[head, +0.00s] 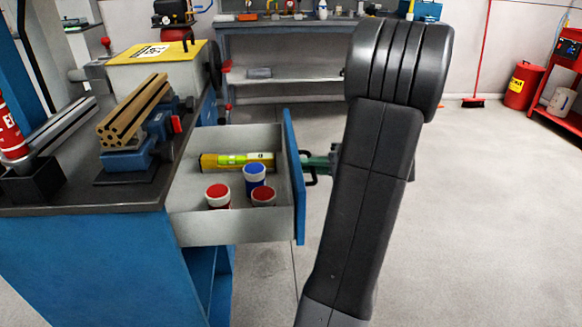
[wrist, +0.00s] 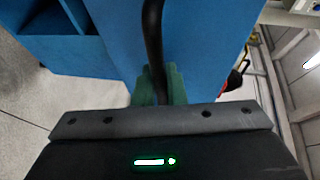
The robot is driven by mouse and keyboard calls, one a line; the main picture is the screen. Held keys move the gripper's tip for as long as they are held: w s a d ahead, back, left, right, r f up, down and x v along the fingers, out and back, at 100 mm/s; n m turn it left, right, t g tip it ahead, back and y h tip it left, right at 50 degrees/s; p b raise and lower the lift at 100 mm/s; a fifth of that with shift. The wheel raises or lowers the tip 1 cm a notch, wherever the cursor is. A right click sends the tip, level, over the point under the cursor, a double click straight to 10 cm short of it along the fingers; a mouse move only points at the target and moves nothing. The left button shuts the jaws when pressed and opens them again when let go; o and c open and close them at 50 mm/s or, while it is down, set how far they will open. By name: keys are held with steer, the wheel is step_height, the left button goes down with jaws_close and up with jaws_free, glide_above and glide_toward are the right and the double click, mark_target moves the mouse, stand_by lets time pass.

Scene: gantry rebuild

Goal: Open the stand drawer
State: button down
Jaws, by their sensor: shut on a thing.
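The stand drawer (head: 222,228) is pulled well out to the right from the blue stand (head: 90,262) in the head view. Its blue front panel (head: 294,172) carries a black handle (head: 312,168). My gripper (head: 318,164) is at this handle, partly hidden behind my arm. In the wrist view, the black handle (wrist: 153,40) runs down to green gripper fingers (wrist: 157,88), which are shut on it.
On the stand top are a vise with a brass-coloured profile (head: 135,110) and a yellow-topped case (head: 155,68). A grey workbench (head: 290,88) stands at the back. A red bin (head: 522,86) and red cart (head: 570,75) are far right. The floor at right is clear.

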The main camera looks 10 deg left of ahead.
steer(key=shift+w+d, duration=0.15)
steer(key=shift+d, duration=0.5)
steer(key=shift+w+d, duration=0.15)
steer(key=shift+d, duration=0.45)
steer(key=c, duration=1.5)
jaws_free()
steer(key=p+v, duration=0.2)
steer(key=v, duration=1.1)
steer(key=shift+d, duration=0.4)
steer(key=shift+s, duration=0.15)
steer(key=b+x, duration=0.2)
steer(key=x, duration=1.2)
